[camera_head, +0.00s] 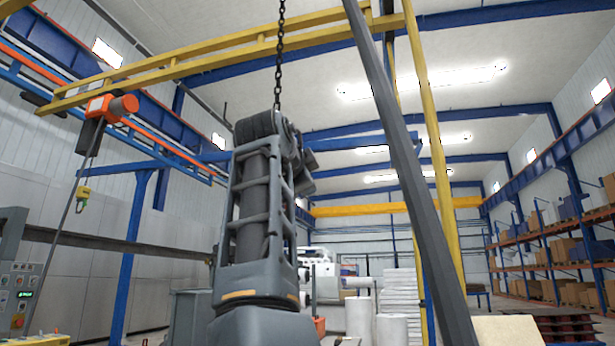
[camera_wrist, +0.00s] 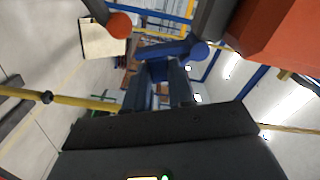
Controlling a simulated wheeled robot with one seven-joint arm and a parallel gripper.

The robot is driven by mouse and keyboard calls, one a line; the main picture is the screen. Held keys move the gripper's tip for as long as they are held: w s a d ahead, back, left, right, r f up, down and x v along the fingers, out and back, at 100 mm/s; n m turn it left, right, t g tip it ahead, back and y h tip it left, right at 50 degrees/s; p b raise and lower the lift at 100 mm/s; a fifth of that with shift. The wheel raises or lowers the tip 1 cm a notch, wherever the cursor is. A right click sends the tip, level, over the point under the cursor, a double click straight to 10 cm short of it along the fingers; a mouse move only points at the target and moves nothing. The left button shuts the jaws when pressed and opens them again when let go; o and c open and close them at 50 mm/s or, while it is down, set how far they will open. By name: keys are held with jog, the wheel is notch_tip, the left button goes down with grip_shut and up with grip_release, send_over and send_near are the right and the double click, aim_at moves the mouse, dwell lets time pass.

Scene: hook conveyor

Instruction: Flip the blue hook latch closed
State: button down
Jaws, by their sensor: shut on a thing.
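In the wrist view, the two dark fingers of my gripper (camera_wrist: 158,76) reach out from the palm at the bottom. They are close around part of the blue latch (camera_wrist: 172,50), a blue bar that has a round blue knob (camera_wrist: 199,50) at its right end. An orange-red block (camera_wrist: 285,38) fills the upper right corner, close to the camera. An orange ball (camera_wrist: 119,25) on a dark bar is at the upper left. The exact contact at the fingertips is small and partly hidden. In the head view my raised arm hides the gripper and the latch.
A chain (camera_head: 280,55) hangs from above and ends behind the top of my arm. A dark slanted beam (camera_head: 410,170) crosses the head view to the right of my arm. An orange hoist (camera_head: 110,106) hangs at the left. Shelves with boxes (camera_head: 560,250) stand far right.

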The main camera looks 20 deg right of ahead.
jog(key=shift+w+a+f+m, duration=0.15)
jog(key=shift+a+f+m, duration=0.1)
jog(key=shift+m, duration=0.5)
jog(key=shift+w+a+f+m, duration=0.1)
jog(key=shift+f+m, duration=0.1)
jog(key=shift+m, duration=0.5)
jog(key=shift+w+a+f+m, duration=0.15)
jog(key=shift+a+f+m, duration=0.1)
jog(key=shift+m, duration=0.5)
jog(key=c, duration=1.2)
grip_release()
jog(key=shift+c, duration=0.2)
jog(key=b+v, duration=0.2)
jog(key=v, duration=0.5)
jog(key=shift+s+a+b, duration=0.2)
jog(key=shift+s+b, duration=0.1)
jog(key=shift+b, duration=0.05)
